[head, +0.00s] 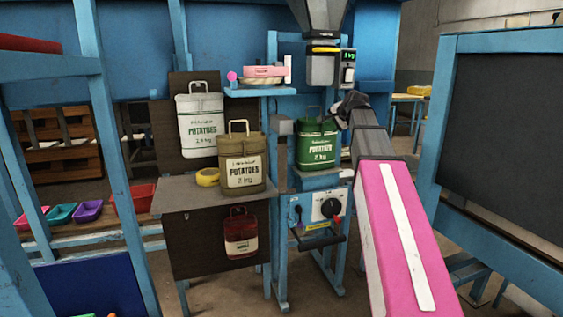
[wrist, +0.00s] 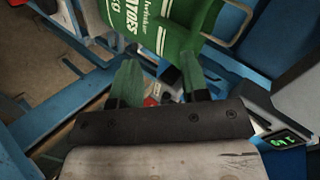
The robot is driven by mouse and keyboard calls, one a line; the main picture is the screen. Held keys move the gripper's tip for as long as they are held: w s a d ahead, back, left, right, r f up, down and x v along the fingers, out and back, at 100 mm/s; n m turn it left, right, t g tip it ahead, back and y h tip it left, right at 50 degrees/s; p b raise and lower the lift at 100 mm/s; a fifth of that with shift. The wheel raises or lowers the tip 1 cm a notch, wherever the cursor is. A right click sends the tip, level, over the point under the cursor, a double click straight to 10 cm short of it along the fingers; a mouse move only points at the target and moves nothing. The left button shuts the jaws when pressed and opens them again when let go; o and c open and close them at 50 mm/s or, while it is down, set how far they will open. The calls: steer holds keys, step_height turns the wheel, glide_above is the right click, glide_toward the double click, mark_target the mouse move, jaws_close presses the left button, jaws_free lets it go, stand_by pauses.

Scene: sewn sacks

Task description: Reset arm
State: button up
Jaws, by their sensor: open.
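My gripper (head: 346,106) is at the end of my pink arm in the head view, just right of the green potato sack (head: 317,148). The sack stands upright on the small shelf of the blue filling machine, its handle loop up. In the wrist view my two fingers (wrist: 158,72) are spread apart with nothing held between them. The green sack (wrist: 170,18) lies just beyond the fingertips there; whether they touch it cannot be told. In the head view the fingers are partly hidden by the wrist.
A tan sack (head: 243,165) and a yellow tape roll (head: 208,177) sit on the grey table (head: 185,200). A white sack (head: 200,125) and a red sack (head: 240,233) are against dark boards. The spout (head: 323,65) is above the green sack. A black panel (head: 505,130) stands right.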

steer(key=s+a+f+n+g+h, duration=0.1)
steer(key=s+f+n+g, duration=0.3)
steer(key=f, duration=1.1)
steer(key=s+a+f+n+g+h, duration=0.1)
steer(key=s+f, duration=0.6)
steer(key=f, duration=0.8)
steer(key=s+f+n+g+h, duration=0.1)
steer(key=s+f+n+g, duration=0.4)
steer(key=s+f, duration=1.3)
step_height(320, 180, down, 2)
steer(key=shift+f, duration=0.15)
